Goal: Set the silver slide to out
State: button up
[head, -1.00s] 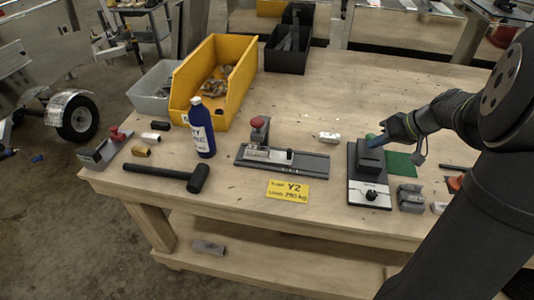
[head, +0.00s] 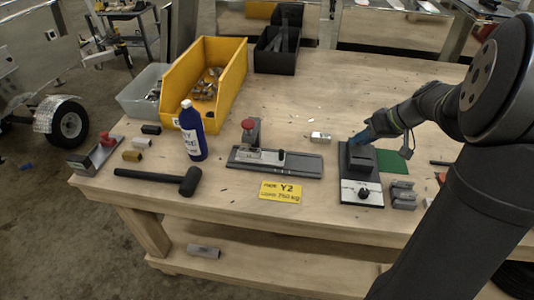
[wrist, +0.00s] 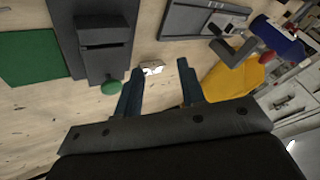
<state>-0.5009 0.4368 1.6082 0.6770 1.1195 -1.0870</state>
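A fixture with a dark base (head: 345,185) stands on the right of the bench. It carries a dark block (head: 361,159) and, at its near end, a silver plate with a black knob (head: 362,193). A second fixture (head: 300,165) at the centre has a grey rail, a silver plate, a small black knob and a red-knobbed post (head: 249,128). I cannot tell for sure which is the silver slide. My gripper (head: 358,138) is just behind the right fixture. In the wrist view my gripper (wrist: 158,85) is open and empty, beside the fixture's green knob (wrist: 110,87).
A green mat (head: 396,161) lies right of the fixture, grey blocks (head: 403,195) near it. A small silver cylinder (head: 319,137), yellow sign (head: 281,192), blue bottle (head: 192,132), mallet (head: 189,182) and yellow bin (head: 235,70) are to the left. The back centre is mostly clear.

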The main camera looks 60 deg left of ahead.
jog(key=s+a+r+n+h, duration=0.35)
jog(key=s+a+n, duration=0.35)
jog(key=a+n, duration=0.45)
jog(key=n+t+h, duration=0.3)
jog(key=n, duration=0.9)
send_near(281, 151)
notch_tip(281, 151, down, 10)
jog(key=shift+w+f, duration=0.1)
jog(key=shift+w, duration=0.05)
grip_shut()
